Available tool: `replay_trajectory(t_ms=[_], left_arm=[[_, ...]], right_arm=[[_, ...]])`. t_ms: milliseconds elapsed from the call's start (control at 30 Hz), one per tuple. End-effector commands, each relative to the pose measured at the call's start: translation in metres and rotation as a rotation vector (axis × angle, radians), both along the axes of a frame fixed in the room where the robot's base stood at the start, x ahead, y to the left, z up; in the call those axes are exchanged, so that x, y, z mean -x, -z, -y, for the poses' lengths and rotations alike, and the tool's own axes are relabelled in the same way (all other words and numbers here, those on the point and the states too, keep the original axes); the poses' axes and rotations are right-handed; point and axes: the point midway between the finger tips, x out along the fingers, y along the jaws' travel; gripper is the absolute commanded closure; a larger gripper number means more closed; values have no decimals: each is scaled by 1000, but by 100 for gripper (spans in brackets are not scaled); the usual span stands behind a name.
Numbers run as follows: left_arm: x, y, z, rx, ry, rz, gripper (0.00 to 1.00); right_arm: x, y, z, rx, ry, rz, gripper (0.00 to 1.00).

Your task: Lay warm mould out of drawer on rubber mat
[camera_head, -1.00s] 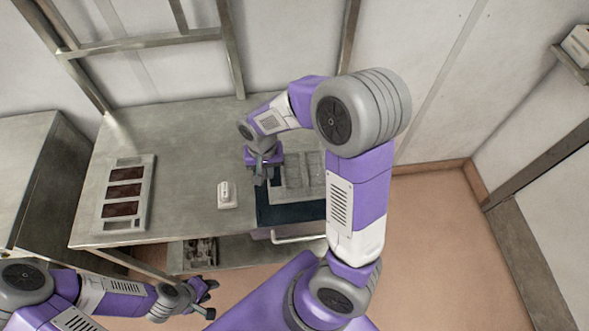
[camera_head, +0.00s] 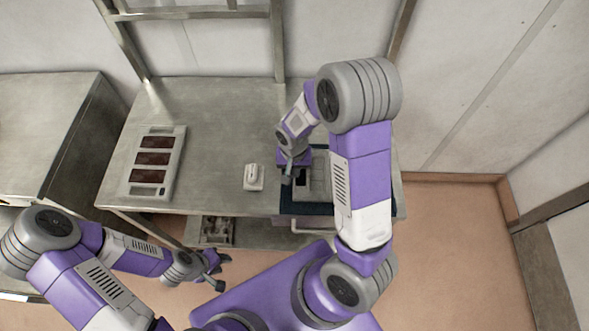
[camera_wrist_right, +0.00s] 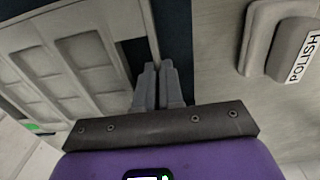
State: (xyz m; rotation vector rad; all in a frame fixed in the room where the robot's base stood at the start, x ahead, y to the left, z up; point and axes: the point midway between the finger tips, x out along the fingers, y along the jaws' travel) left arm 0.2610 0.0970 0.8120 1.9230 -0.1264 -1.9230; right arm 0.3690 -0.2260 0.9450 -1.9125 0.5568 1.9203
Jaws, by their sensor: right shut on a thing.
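A pale grey mould (camera_head: 318,178) with several cavities is over the dark blue rubber mat (camera_head: 300,209) on the bench, partly hidden by my right arm. It also shows at the left of the right wrist view (camera_wrist_right: 88,50). My right gripper (camera_head: 288,178) is at the mould's left end; its fingers (camera_wrist_right: 160,85) are shut on the mould's edge beside a dark slot. I cannot tell whether the mould touches the mat. My left gripper (camera_head: 222,272) is open and empty in front of the bench. The drawer front (camera_head: 286,222) with a pale handle (camera_head: 312,231) is below the mat, partly hidden.
A tray with brown-filled compartments (camera_head: 178,165) lies farther left. The bench (camera_head: 215,135) is clear between them. A lower shelf holds a dark item (camera_head: 216,231).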

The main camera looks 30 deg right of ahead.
Motion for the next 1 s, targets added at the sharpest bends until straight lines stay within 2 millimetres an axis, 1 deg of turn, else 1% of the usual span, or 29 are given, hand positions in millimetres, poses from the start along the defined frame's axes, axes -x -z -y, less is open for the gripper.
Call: replay_trajectory(t_ms=[167,200,333,600,700,767,867,1000], left_arm=[[0,4,0,0,0,0,63],[0,3,0,0,0,0,63],[0,2,0,0,0,0,63],[0,2,0,0,0,0,63],[0,-2,0,0,0,0,63],[0,-2,0,0,0,0,63],[0,-6,0,0,0,0,63],[0,-11,0,0,0,0,63]], right_arm=[[0,4,0,0,0,0,100],[0,3,0,0,0,0,87],[0,2,0,0,0,0,67],[0,2,0,0,0,0,67],[0,-2,0,0,0,0,67],[-1,-10,0,-1,0,3,67],[-2,-28,-1,-1,0,6,67],[-2,-61,-1,-1,0,6,67]])
